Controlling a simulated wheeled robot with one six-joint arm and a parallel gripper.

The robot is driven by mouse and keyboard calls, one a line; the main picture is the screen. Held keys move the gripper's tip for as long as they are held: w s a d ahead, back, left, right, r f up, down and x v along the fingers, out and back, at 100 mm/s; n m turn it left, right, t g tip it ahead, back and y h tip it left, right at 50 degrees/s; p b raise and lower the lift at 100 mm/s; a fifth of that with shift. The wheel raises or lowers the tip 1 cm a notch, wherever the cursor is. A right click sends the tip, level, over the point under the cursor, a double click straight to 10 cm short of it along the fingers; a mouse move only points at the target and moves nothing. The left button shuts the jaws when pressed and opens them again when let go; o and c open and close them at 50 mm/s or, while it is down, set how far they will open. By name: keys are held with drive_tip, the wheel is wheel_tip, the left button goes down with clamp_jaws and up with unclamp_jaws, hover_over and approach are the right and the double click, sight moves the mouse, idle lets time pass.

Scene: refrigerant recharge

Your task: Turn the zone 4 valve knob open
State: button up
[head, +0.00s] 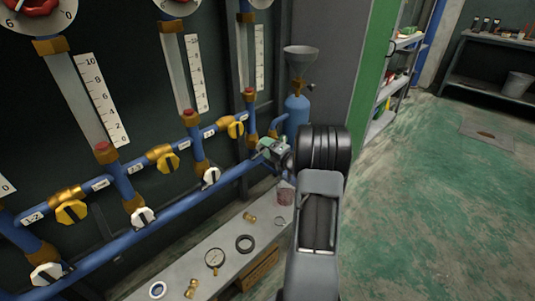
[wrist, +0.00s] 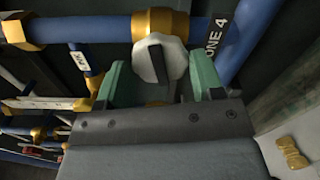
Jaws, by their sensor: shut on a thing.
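The zone 4 valve knob (wrist: 158,56) is white, with a raised grip bar, on a brass valve body (wrist: 160,22) in a blue pipe. A black label (wrist: 220,35) reading "ONE 4", its first letter out of sight, is beside it on the pipe. My gripper (wrist: 161,80) has its two green fingers on either side of the knob and is shut on it. In the head view my gripper (head: 274,150) is at the right end of the lower blue pipe and hides the knob.
Other white knobs (head: 143,217) and yellow knobs (head: 167,160) line the blue pipes to the left. A blue bottle (head: 297,113) with a funnel (head: 300,58) stands just behind my gripper. A bench (head: 205,277) below holds loose fittings and rings. The floor at right is clear.

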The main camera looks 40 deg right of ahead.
drive_tip(key=shift+f+n+b, duration=0.2)
drive_tip(key=shift+n+b, duration=0.6)
drive_tip(key=shift+b, duration=0.6)
drive_tip(key=shift+r+n+b, duration=0.15)
drive_tip(key=shift+n+b, duration=0.15)
drive_tip(key=shift+b, duration=0.05)
drive_tip(key=shift+f+n+b, duration=0.2)
drive_tip(key=shift+n+b, duration=0.3)
drive_tip(key=shift+b, duration=0.75)
drive_tip(key=n+b, duration=0.2)
drive_tip(key=b, duration=0.2)
drive_tip(key=shift+b, duration=0.3)
drive_tip(key=shift+r+n+b, duration=0.15)
drive_tip(key=shift+n+b, duration=0.25)
drive_tip(key=shift+n, duration=0.3)
